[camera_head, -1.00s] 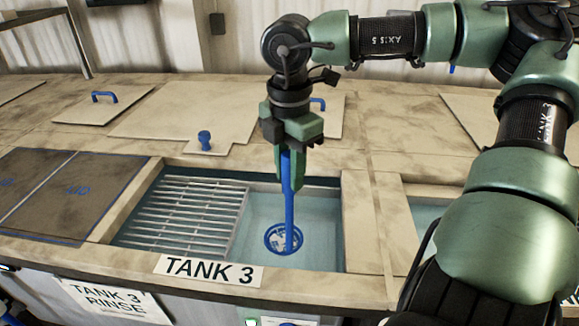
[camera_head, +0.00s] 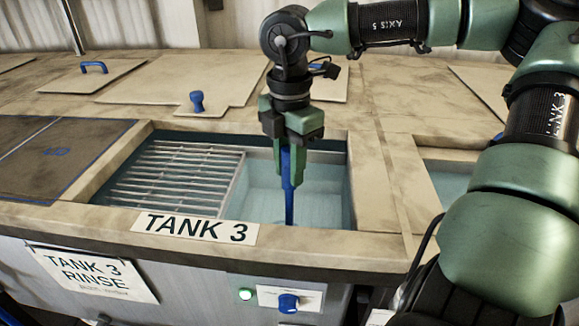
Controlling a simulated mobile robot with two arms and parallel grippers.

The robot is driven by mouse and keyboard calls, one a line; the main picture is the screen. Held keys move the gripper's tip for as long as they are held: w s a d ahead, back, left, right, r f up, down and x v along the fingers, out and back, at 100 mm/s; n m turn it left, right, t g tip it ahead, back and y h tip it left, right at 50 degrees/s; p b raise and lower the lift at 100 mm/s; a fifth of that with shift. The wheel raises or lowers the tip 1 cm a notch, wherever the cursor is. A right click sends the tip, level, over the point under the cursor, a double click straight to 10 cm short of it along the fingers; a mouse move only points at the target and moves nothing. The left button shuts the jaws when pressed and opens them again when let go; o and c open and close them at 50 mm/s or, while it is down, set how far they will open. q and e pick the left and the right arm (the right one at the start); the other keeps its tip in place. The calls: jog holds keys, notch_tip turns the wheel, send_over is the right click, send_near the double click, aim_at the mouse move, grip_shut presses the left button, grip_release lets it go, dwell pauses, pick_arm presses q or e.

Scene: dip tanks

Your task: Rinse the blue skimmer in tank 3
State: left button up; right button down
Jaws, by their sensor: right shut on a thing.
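My right gripper (camera_head: 290,162) is shut on the blue skimmer's handle above the open tank 3. The blue skimmer (camera_head: 289,200) hangs upright from it, down into the right part of the tank. Its round head is out of sight behind the tank's front edge. Tank 3 (camera_head: 330,241) has a pale worn rim and pale blue liquid (camera_head: 262,195). A label (camera_head: 195,228) on the front rim reads TANK 3. My left gripper is not in view.
A slatted metal rack (camera_head: 172,175) covers the tank's left part. A dark panel (camera_head: 50,155) lies to the left. Lids with blue handles (camera_head: 94,67) and a blue knob (camera_head: 196,100) lie behind. Another tank opening (camera_head: 448,180) is at right.

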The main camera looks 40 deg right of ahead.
jog(key=shift+f, duration=0.4)
jog(key=shift+d, duration=0.1)
jog(key=shift+b, duration=1.25)
dwell(0.5)
jog(key=shift+w, duration=0.1)
